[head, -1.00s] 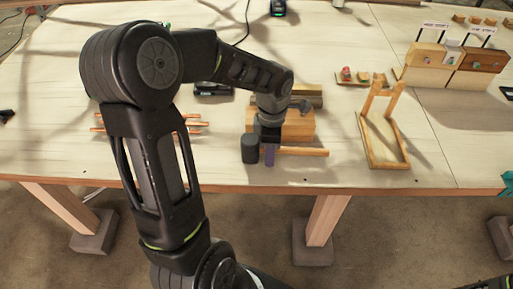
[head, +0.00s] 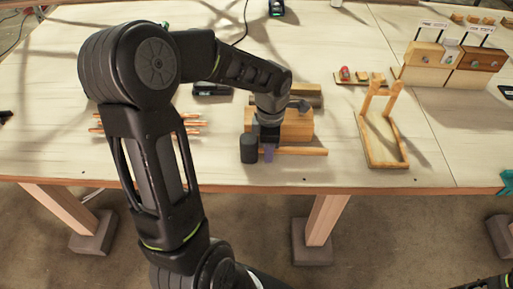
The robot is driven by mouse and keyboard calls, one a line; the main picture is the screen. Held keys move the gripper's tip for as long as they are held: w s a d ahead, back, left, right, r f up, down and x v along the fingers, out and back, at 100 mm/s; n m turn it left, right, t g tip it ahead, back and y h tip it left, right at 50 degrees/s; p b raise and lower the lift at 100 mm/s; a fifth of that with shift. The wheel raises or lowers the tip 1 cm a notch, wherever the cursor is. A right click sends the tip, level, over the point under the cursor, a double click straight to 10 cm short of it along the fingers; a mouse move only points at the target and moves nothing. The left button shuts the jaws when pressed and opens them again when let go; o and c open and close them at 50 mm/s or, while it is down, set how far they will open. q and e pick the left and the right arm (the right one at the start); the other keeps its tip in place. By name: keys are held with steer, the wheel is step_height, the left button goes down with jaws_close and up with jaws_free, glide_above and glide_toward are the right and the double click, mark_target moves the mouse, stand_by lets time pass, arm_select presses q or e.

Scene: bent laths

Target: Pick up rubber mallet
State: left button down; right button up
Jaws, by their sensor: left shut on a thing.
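The rubber mallet (head: 248,149) lies near the front edge of the table, with its dark head on the left and its pale wooden handle (head: 305,151) pointing right. My left gripper (head: 269,153) reaches down from above and is shut on the mallet's handle, close beside the head. The fingers and wrist hide the part of the handle that they hold. I cannot tell whether the mallet touches the tabletop.
A wooden block (head: 297,125) stands right behind the mallet. A wooden frame with two uprights (head: 383,166) stands to the right. Thin copper-coloured rods (head: 190,124) lie left, partly behind my arm. The table's front edge (head: 400,190) is close to the mallet.

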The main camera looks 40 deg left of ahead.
arm_select(q)
step_height(320, 180, up, 10)
steer(key=shift+b, duration=0.75)
stand_by(0.3)
